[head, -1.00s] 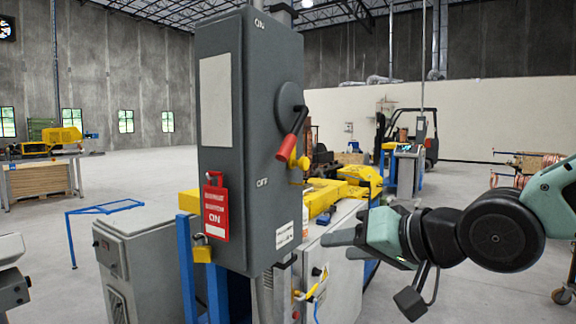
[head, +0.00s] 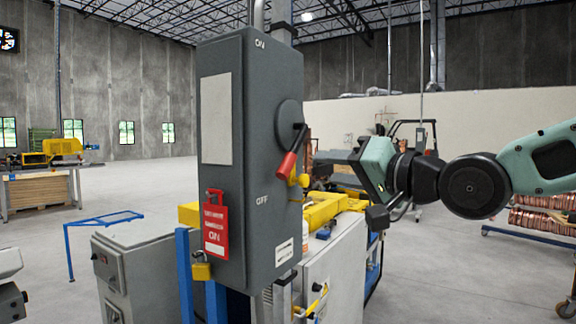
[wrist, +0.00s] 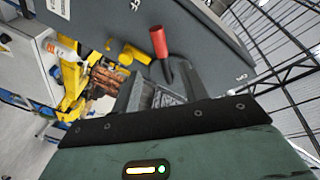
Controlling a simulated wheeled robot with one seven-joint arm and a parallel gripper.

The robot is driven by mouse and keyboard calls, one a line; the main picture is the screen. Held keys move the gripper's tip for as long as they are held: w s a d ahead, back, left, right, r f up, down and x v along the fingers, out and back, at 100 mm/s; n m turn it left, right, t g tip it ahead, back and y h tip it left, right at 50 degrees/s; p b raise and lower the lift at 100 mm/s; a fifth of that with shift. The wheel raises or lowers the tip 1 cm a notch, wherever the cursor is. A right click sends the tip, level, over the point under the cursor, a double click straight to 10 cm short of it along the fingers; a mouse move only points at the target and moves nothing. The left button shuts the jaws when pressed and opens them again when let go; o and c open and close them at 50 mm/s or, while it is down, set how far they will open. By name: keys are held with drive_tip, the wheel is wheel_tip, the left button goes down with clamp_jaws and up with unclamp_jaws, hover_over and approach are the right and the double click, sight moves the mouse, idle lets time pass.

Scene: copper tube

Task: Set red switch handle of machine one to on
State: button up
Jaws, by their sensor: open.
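The dark grey switch box (head: 221,255) stands upright in the head view, with ON marked near its top and OFF lower down. Its red handle (head: 286,166) sits on a round hub on the right-hand side face and slants down towards OFF. My gripper (head: 325,160) is open and empty just right of the handle, its grey fingers pointing left at the box. In the wrist view the red handle (wrist: 158,42) shows beyond the fingers (wrist: 155,93), apart from them. The head view partly hides the fingers' spacing.
A red tag (head: 215,228) and yellow padlock (head: 201,271) hang on the box front. Yellow machinery (head: 335,208) and a light grey cabinet (head: 335,262) stand behind and below the box. A copper tube rack (head: 545,220) is at right. Open floor lies between.

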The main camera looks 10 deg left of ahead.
sight(292, 163)
drive_tip(key=p+x, duration=0.3)
drive_tip(key=x, duration=0.8)
drive_tip(key=shift+a+r, duration=0.1)
drive_tip(key=shift+a, duration=0.05)
drive_tip(key=shift+w+a+p, duration=0.4)
drive_tip(key=shift+w+a, duration=0.05)
drive_tip(key=shift+a, duration=0.05)
drive_tip(key=shift+c, duration=0.3)
clamp_jaws()
